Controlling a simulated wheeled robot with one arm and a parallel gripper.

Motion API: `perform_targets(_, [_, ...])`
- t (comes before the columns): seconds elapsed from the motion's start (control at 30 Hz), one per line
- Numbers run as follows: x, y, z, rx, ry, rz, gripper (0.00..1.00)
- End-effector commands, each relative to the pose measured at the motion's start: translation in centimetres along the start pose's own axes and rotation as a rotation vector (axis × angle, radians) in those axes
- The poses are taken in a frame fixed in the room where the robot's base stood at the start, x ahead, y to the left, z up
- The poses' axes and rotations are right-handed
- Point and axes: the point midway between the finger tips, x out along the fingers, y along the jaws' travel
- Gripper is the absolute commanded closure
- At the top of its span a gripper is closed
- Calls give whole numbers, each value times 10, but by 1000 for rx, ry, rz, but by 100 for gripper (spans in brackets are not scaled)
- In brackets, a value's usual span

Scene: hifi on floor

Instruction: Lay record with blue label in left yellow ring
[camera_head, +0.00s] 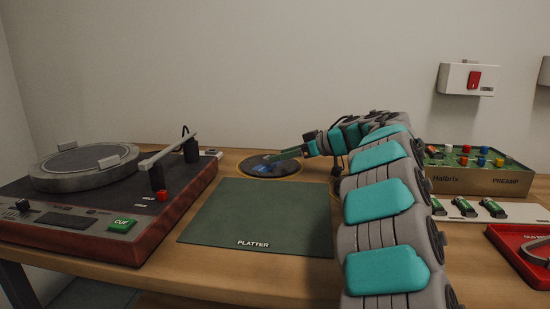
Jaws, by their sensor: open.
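A dark record (257,171) with a blue label lies at the back of the table, behind the green platter mat. A thin yellow ring (241,173) shows around its edge, so it appears to lie inside that ring; whether it is flat and fully within is too small to tell. My gripper (276,158) is open and low over the record, reaching in from the right with its fingers at the label. Whether the fingers touch the record cannot be told. A sliver of another yellowish edge shows beside my arm, mostly hidden by it.
A turntable (90,208) fills the left. The green PLATTER mat (260,218) lies bare in front. Right of my arm are a preamp box (475,178), a white strip with green parts (490,209) and a red tray (508,250). A red-switch box (467,79) hangs on the wall.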

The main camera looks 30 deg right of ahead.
Motion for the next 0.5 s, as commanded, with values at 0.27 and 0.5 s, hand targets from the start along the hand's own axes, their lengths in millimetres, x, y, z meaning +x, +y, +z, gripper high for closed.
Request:
perform_targets(0.27, [-58,0,-6,-8,6,7,31])
perform_targets(0.5, [-82,0,-7,-10,8,8,31])
